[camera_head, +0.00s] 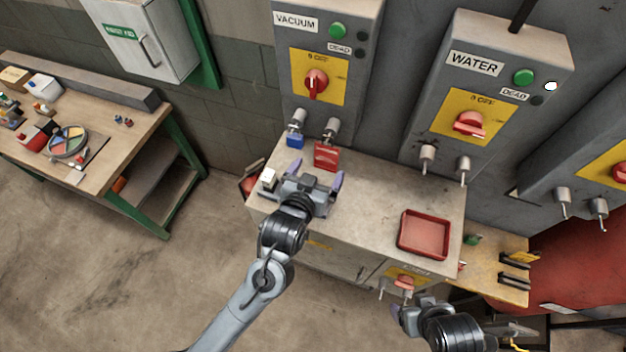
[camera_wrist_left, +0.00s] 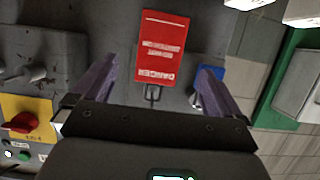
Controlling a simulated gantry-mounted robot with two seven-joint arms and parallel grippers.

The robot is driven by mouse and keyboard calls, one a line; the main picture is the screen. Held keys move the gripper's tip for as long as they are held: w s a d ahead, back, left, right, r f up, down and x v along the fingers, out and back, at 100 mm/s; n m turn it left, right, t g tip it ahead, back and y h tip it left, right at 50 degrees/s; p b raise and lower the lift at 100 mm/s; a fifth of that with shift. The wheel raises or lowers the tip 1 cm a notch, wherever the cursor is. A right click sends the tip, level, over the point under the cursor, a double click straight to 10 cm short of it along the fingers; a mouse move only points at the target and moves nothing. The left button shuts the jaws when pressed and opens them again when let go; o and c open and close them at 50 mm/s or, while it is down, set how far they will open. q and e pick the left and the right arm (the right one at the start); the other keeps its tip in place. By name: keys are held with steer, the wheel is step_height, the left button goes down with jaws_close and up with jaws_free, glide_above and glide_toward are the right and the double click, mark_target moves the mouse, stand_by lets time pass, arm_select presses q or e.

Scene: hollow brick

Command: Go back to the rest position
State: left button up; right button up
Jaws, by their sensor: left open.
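My left gripper (camera_head: 318,174) is over the grey cabinet top in the head view, with its two purple fingers spread apart and nothing between them. In the left wrist view the open fingers (camera_wrist_left: 157,75) stand on either side of a red danger-labelled piece (camera_wrist_left: 163,45), which has a dark metal loop at its lower end. In the head view this red piece (camera_head: 326,156) is just beyond the gripper, below the vacuum panel. My right gripper (camera_head: 412,308) is at the bottom right, partly visible, and its finger opening is unclear.
A blue piece (camera_head: 294,141) is left of the red one. A small white block (camera_head: 268,177) sits close to the left gripper. A red tray (camera_head: 424,234) lies on the cabinet top's right side. Vacuum (camera_head: 322,60) and water (camera_head: 484,90) panels rise behind. A workbench (camera_head: 128,140) stands left.

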arm_select(q)
steer(key=s+a+f+g+y+p, duration=0.1)
steer(key=s+a+f+g+p, duration=0.1)
steer(key=s+a, duration=0.4)
steer(key=s+a+f+n+g+y+p, duration=0.1)
steer(key=s+a+g+p, duration=0.1)
steer(key=s+a+g, duration=0.2)
steer(key=s+a+f+g+y+p, duration=0.1)
steer(key=s+a+f+g+p, duration=0.1)
steer(key=s+a, duration=0.8)
steer(key=s+g, duration=0.1)
steer(key=s, duration=0.6)
steer(key=shift+f+g+y, duration=0.3)
steer(key=shift+f, duration=0.05)
arm_select(e)
step_height(320, 180, up, 6)
arm_select(q)
steer(key=shift+w, duration=0.1)
arm_select(e)
steer(key=shift+a, duration=0.15)
stand_by(0.3)
stand_by(0.8)
steer(key=shift+c, duration=0.2)
stand_by(0.4)
